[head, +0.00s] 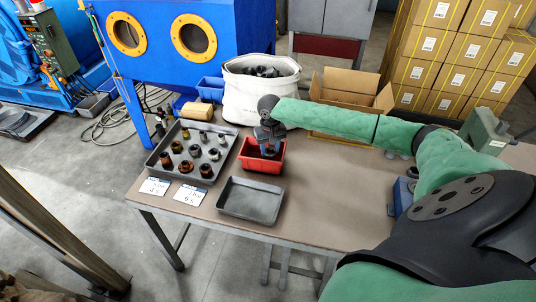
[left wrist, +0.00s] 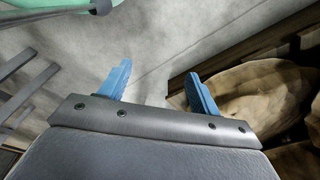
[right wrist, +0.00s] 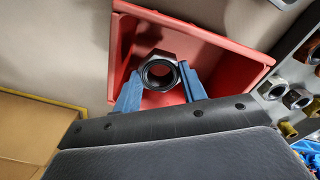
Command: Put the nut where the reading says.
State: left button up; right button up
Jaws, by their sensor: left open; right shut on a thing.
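A dark hex nut (right wrist: 160,57) is held between the blue fingers of my right gripper (right wrist: 160,68); its hole faces the camera. In the head view my right gripper (head: 268,136) points down at the red bin (head: 246,163). The red bin's floor and walls (right wrist: 240,75) surround the nut in the right wrist view; I cannot tell how far above the floor it is. Two white cards with small print, a left one (head: 154,187) and a right one (head: 190,195), lie at the table's front left. My left gripper (left wrist: 158,68) is open and empty, away from the table.
A grey tray (head: 222,134) holds several dark and brassy nuts and fittings. An empty grey tray (head: 250,201) lies in front of the red bin. A white tub (head: 240,98) and an open carton (head: 350,100) stand behind. The table (head: 320,220) is clear at front right.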

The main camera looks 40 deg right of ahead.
aim_at(271, 155)
pick_arm(q)
jog(key=shift+s+a+f+p, duration=0.25)
jog(key=shift+s+f+p, duration=0.1)
jog(key=shift+f, duration=0.35)
jog(key=shift+s+a+f+p, duration=0.25)
jog(key=shift+s+f, duration=0.05)
jog(key=shift+f, duration=0.4)
pick_arm(e)
jog(key=shift+s+f, duration=0.1)
jog(key=shift+f, duration=1.9)
pick_arm(q)
jog(key=shift+s+a+f, duration=0.1)
jog(key=shift+s+f, duration=0.05)
pick_arm(e)
jog(key=shift+f, duration=0.25)
jog(key=o, duration=0.8)
jog(key=shift+f, duration=0.1)
pick_arm(q)
jog(key=shift+f, duration=0.1)
